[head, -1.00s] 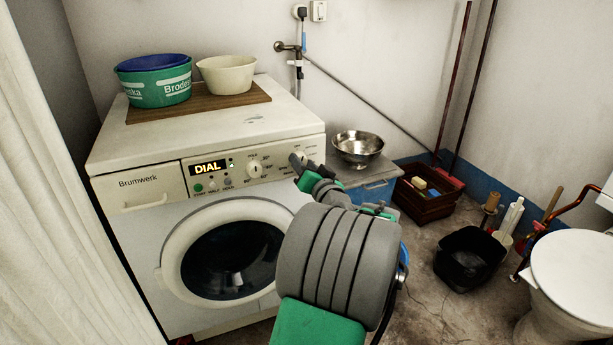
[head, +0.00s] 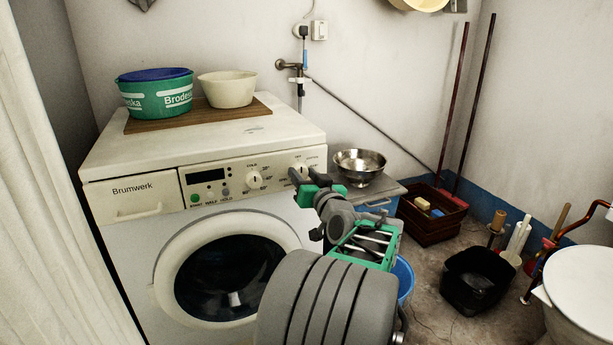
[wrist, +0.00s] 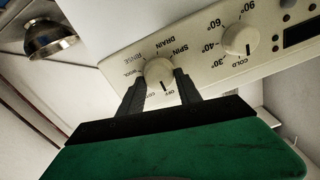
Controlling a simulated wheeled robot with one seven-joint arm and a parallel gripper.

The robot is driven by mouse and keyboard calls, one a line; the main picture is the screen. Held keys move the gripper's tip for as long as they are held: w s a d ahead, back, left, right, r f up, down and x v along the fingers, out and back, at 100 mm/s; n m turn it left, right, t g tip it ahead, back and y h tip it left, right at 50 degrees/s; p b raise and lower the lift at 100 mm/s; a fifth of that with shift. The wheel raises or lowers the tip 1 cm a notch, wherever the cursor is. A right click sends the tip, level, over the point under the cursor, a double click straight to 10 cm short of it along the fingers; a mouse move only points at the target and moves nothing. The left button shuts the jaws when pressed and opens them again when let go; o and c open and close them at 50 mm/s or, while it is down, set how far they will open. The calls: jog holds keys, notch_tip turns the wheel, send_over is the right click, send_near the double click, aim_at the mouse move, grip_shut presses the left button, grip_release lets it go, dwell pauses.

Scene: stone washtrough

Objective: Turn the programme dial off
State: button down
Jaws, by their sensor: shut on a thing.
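The programme dial (wrist: 159,73) is a round cream knob on the control panel of the white washing machine (head: 145,195). Its upper part also shows in the head view (head: 302,169). My gripper (wrist: 159,88) is shut on the dial, with one dark finger on each side. In the head view my gripper (head: 297,177) reaches the right end of the panel. In the wrist view, which is upside down, the dial's dark mark points at the OFF label. The machine's display (head: 208,175) is dark.
A second knob, the temperature dial (head: 255,180), sits left of the programme dial. Tubs (head: 155,97) stand on a wooden board on top of the machine. A metal bowl (head: 359,165) stands close by on the right. A black bin (head: 474,280) is on the floor.

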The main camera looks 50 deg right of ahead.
jog(key=shift+f, duration=0.4)
jog(key=c, duration=1.2)
grip_release()
jog(key=shift+s, duration=0.1)
jog(key=o, duration=0.4)
jog(key=shift+r, duration=0.2)
jog(key=p+v, duration=0.1)
jog(key=v, duration=0.6)
jog(key=shift+s+a+p, duration=0.15)
jog(key=shift+s+p, duration=0.15)
